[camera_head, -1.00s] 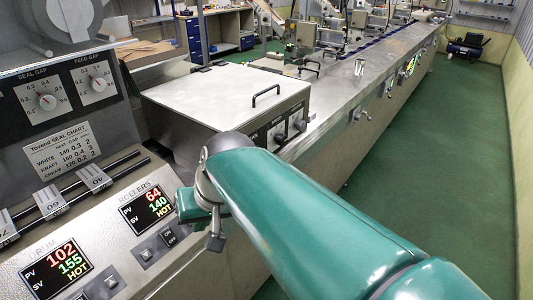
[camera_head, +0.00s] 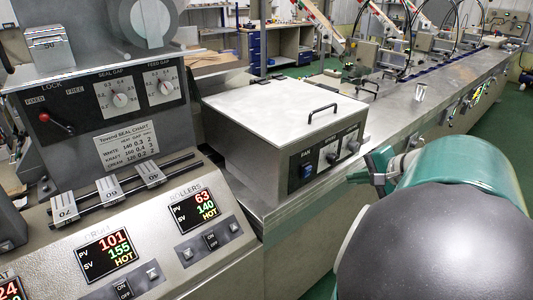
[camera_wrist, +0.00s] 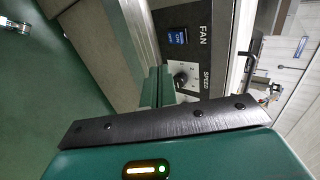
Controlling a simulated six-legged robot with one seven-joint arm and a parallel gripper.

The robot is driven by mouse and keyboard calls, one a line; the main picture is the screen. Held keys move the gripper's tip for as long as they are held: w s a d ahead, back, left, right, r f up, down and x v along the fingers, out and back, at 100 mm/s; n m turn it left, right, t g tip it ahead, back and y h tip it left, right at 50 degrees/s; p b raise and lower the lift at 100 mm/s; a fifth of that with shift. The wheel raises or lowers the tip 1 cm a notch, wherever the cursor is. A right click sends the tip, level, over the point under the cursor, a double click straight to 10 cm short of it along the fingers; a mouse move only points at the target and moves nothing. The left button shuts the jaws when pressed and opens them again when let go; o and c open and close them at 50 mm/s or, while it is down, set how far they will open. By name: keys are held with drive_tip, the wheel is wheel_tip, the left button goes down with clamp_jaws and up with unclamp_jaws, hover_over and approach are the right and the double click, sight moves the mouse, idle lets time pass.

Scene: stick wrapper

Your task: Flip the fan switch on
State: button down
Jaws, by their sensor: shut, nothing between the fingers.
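The fan switch (camera_head: 307,171) is a blue rocker on the dark front panel of a grey metal box (camera_head: 285,105), under the label FAN. In the wrist view the blue switch (camera_wrist: 177,37) sits at the upper middle, beside the word FAN, with the SPEED knob (camera_wrist: 181,79) below it. Which way the rocker is tipped is too small to tell. My gripper (camera_head: 362,172) is to the right of the panel in the head view. In the wrist view my gripper's green fingers (camera_wrist: 158,84) are together and empty, apart from the switch in the picture.
A heated control console (camera_head: 150,235) with red and green displays stands at left. A long steel bench (camera_head: 415,100) runs behind. Green floor is open at right.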

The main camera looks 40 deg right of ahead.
drive_tip(key=shift+s+d, duration=0.1)
drive_tip(key=shift+d, duration=0.1)
approach(308, 173)
drive_tip(key=x, duration=0.5)
drive_tip(key=shift+f, duration=0.3)
drive_tip(key=shift+w, duration=0.25)
drive_tip(key=shift+r, duration=0.1)
